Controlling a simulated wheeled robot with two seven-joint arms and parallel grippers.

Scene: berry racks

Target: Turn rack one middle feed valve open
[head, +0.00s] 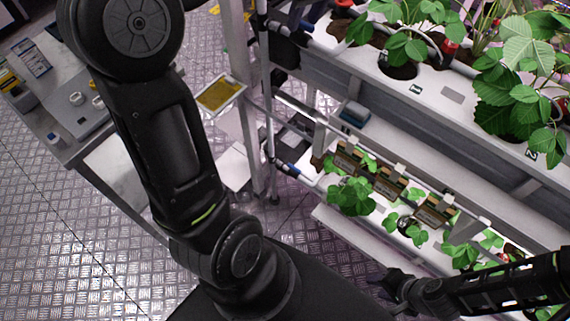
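A white plant rack (400,90) fills the right side of the head view, with an upper trough and a lower tier of leafy plants (350,195). Pipes with blue fittings run along its left end; one blue fitting (290,168) is at the lower tier and another (306,25) at the upper trough. I cannot tell which is the middle feed valve or how its handle stands. My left arm crosses the left half, and its gripper is not seen. My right gripper (394,284) is at the lower right, below the lower tier; its fingers are too dark to read.
A grey bench (75,155) with small items stands at the left. A yellow panel (220,93) is by the rack's post (238,90). Brown boxes (388,185) sit along the lower tier. Bare metal floor (60,240) is at the lower left.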

